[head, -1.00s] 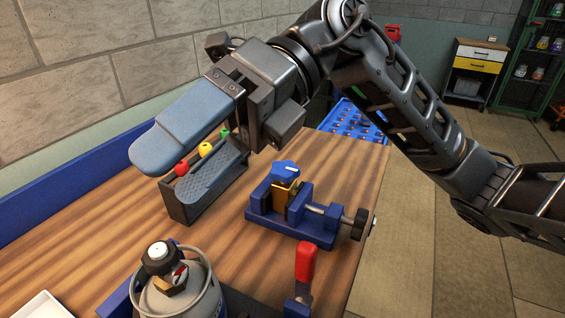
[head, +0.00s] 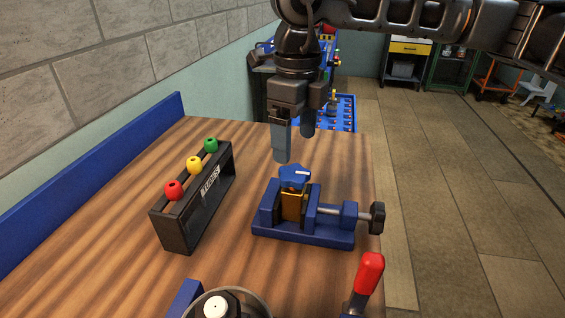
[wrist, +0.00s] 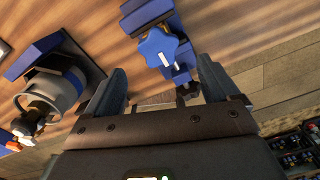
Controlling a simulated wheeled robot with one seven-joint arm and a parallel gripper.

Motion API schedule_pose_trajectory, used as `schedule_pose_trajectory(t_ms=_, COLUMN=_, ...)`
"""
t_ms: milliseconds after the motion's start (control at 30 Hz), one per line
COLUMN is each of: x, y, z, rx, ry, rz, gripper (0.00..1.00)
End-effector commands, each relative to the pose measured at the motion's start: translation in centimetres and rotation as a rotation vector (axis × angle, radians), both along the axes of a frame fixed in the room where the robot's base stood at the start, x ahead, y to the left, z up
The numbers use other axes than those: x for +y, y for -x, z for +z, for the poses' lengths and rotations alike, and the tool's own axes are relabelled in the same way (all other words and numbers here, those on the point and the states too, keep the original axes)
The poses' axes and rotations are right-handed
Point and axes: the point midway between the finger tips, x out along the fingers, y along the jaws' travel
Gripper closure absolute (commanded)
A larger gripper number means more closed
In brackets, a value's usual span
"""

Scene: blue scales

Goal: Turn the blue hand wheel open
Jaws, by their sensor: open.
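The blue hand wheel (head: 294,176) is star-shaped with a white mark on top. It sits on a brass-coloured valve body (head: 292,205) clamped in a blue vise (head: 336,234) on the wooden bench. My gripper (head: 295,148) points down with its two fingers apart, above and a little behind the wheel in the head view. It touches nothing that I can see. In the wrist view the wheel (wrist: 163,47) lies beyond and between the two open fingers (wrist: 160,80).
A black rack (head: 205,200) with red, yellow and green knobs stands left of the vise. A gas cylinder (head: 250,297) and a red-handled clamp (head: 369,273) are at the front. The vise's black knob (head: 377,218) reaches the bench's right edge.

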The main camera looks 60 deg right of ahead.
Motion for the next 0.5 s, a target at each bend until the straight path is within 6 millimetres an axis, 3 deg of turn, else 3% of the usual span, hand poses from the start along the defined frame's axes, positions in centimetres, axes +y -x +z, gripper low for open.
schedule_pose_trajectory(t_ms=300, x=0.1, y=0.0, z=-4.7, rx=0.000, ry=-0.006, rz=0.000, gripper=0.12)
schedule_pose_trajectory(t_ms=500, x=0.1, y=0.0, z=-6.3, rx=-0.001, ry=-0.005, rz=0.001, gripper=0.12)
